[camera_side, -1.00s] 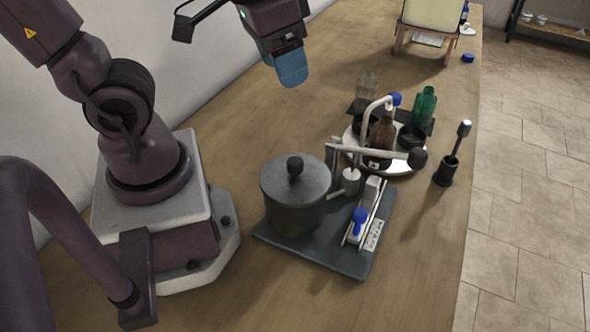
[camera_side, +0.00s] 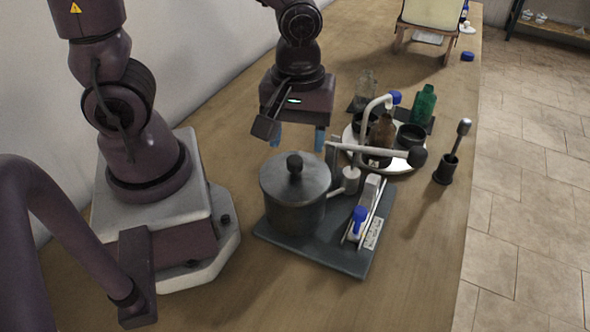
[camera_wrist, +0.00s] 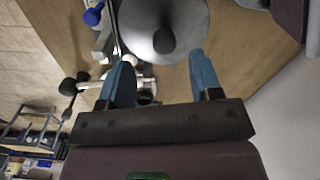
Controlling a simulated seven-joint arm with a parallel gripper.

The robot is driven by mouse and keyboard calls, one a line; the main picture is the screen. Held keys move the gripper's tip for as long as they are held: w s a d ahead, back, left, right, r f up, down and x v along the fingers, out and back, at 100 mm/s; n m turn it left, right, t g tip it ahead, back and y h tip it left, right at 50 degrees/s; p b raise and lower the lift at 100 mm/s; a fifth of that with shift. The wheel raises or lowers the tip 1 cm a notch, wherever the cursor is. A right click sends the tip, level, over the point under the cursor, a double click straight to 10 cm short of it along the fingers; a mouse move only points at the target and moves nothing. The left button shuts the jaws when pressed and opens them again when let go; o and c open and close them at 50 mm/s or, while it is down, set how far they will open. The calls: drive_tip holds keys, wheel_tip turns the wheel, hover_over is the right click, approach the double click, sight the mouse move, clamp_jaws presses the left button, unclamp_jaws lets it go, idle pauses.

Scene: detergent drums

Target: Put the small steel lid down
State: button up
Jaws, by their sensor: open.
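The steel lid (camera_side: 294,174) with a dark round knob sits on top of the grey steel drum (camera_side: 294,212), which stands on a dark base plate (camera_side: 335,262). My gripper (camera_side: 297,140) is open and empty, just behind and above the lid in the side view. In the wrist view, the two blue fingers of my gripper (camera_wrist: 163,85) are spread apart with nothing between them. The lid (camera_wrist: 185,15) and its knob (camera_wrist: 164,40) show beyond the fingertips, apart from them. The drum's body is mostly hidden under the lid in the wrist view.
A black cup with a rod (camera_side: 446,168) stands near the table's right edge.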

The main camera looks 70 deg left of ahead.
sight(295, 159)
drive_tip(key=shift+s+a+f, duration=0.1)
drive_tip(key=shift+a+f, duration=0.05)
drive_tip(key=shift+f, duration=1.35)
drive_tip(key=shift+a+f, duration=0.15)
drive_tip(key=shift+f, duration=1.3)
clamp_jaws()
drive_tip(key=shift+r, duration=0.15)
